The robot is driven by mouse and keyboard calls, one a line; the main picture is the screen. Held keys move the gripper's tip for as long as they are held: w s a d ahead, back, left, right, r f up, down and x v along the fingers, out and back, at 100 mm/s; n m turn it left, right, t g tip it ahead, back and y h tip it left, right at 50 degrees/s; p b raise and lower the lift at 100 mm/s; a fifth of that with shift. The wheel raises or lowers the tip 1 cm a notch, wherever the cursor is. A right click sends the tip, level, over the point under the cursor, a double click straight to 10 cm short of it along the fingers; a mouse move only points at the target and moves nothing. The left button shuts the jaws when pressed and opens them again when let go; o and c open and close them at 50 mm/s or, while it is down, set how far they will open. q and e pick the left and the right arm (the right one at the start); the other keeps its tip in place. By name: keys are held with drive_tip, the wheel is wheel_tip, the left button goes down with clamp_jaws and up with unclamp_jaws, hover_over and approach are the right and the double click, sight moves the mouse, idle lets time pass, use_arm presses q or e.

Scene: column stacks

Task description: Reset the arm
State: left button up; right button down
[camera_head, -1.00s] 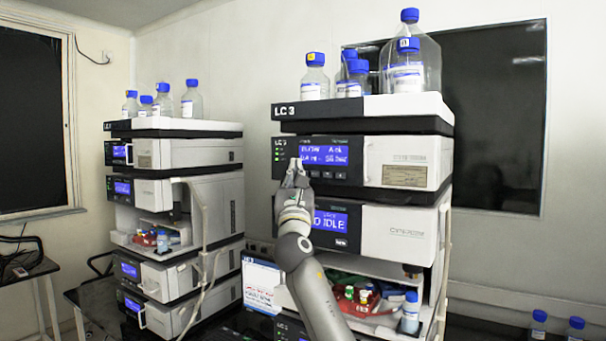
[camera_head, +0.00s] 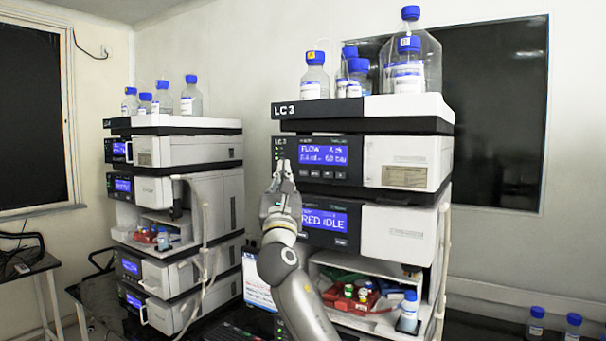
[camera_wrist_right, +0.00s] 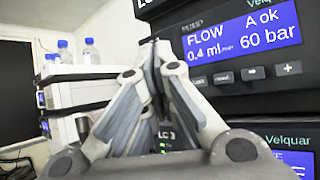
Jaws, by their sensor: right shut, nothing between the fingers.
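My right gripper (camera_head: 282,172) is shut and empty in the head view. It points up in front of the left edge of the LC 3 column stack (camera_head: 375,126), beside the upper control panel (camera_head: 322,152). In the right wrist view my right gripper (camera_wrist_right: 155,48) shows its fingertips together. The panel's blue display (camera_wrist_right: 241,40) is to their right and reads "FLOW 0.4 ml", "A ok" and "60 bar". Whether the fingertips touch the panel, I cannot tell. My left gripper is not in view.
A second stack (camera_head: 180,152) stands at the left. Blue-capped bottles (camera_head: 314,76) stand on both stacks. A red tray with vials (camera_head: 350,297) sits in the LC 3 stack's open bay. A white tube (camera_head: 205,230) hangs along the left stack.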

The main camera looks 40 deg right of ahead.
idle(0.5)
drive_tip(key=w+a+f+m+g+y+b, duration=0.1)
drive_tip(key=w+f+y, duration=0.3)
drive_tip(key=f, duration=1.1)
drive_tip(key=w+a+f+m+g+y+b, duration=0.1)
drive_tip(key=w+f+y, duration=0.3)
drive_tip(key=f, duration=1.1)
drive_tip(key=s+a+f+m+g+y+b, duration=0.1)
drive_tip(key=s+a+f+m+g+y, duration=0.2)
drive_tip(key=f, duration=1.6)
drive_tip(key=s+a+f+m+g, duration=0.2)
drive_tip(key=s+f+m+g, duration=0.15)
drive_tip(key=f, duration=1.45)
drive_tip(key=s+a+f+m+g+y+b, duration=0.1)
drive_tip(key=s+a+f+m+g, duration=0.25)
drive_tip(key=s+f, duration=1)
drive_tip(key=s+a+f+m+g+y+b, duration=0.15)
drive_tip(key=s+f+m, duration=0.35)
drive_tip(key=s+f, duration=0.85)
drive_tip(key=s+a+f+m+g, duration=0.2)
drive_tip(key=s+f, duration=0.3)
drive_tip(key=s, duration=0.6)
drive_tip(key=s+a+f+m+g+y, duration=0.1)
drive_tip(key=s+f+m, duration=0.3)
drive_tip(key=s, duration=0.7)
drive_tip(key=s+a+f+m+g, duration=0.2)
drive_tip(key=s+f, duration=0.4)
drive_tip(key=s, duration=0.6)
drive_tip(key=shift+a+m+g+y, duration=0.35)
drive_tip(key=shift+m, duration=0.35)
